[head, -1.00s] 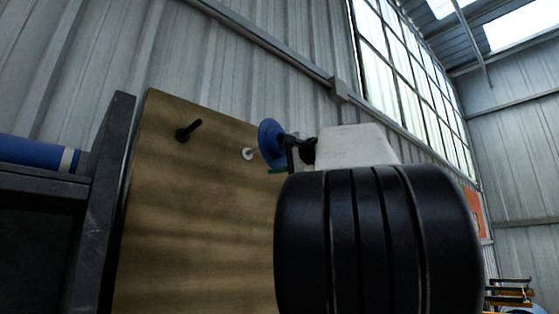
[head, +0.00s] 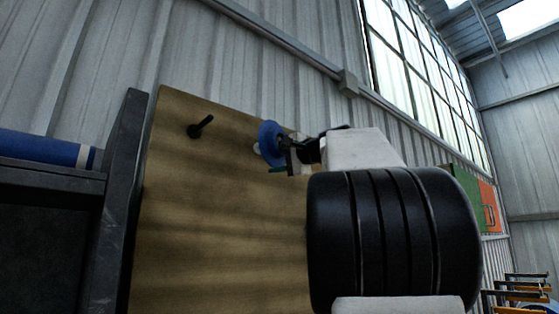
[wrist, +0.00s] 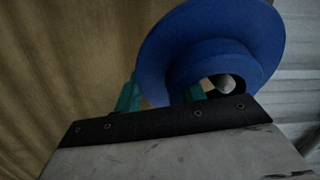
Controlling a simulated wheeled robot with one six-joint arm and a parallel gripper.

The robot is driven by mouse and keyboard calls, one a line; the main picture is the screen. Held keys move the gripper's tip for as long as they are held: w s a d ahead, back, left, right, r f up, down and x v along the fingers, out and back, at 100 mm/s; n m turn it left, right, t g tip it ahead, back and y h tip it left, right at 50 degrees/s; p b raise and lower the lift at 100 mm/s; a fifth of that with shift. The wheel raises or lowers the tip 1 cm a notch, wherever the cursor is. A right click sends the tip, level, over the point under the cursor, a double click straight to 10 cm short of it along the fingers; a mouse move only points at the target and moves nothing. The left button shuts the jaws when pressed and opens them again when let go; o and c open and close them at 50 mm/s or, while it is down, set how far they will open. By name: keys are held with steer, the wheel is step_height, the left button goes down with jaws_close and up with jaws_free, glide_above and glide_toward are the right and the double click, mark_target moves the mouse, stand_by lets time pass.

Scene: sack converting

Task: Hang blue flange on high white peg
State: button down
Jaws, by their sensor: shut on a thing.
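The blue flange (head: 269,144) is held upright by my gripper (head: 284,150), in front of the upper part of a wooden board. My gripper is shut on it; the green fingers also show in the wrist view (wrist: 163,95). The high white peg (head: 256,148) shows only as a small bit at the flange's left edge. In the wrist view the flange (wrist: 205,45) fills the upper middle, and a pale rounded end, likely the white peg (wrist: 227,85), shows in its hole. I cannot tell whether the peg is inside the hole or just behind it.
A black peg (head: 200,127) sticks out of the wooden board (head: 215,220) to the left. A dark shelf frame (head: 118,200) with a blue roll (head: 45,150) stands at the far left. Corrugated wall (head: 90,50) lies behind.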

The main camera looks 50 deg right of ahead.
steer(key=shift+w+d, duration=0.15)
steer(key=shift+w, duration=0.7)
steer(key=shift+w+d+f, duration=0.15)
steer(key=shift+w+f, duration=0.15)
steer(key=shift+w, duration=0.3)
steer(key=shift+f, duration=0.1)
steer(key=c, duration=0.8)
jaws_free()
steer(key=shift+o, duration=0.3)
steer(key=shift+w+d+f, duration=0.1)
steer(key=shift+f, duration=0.05)
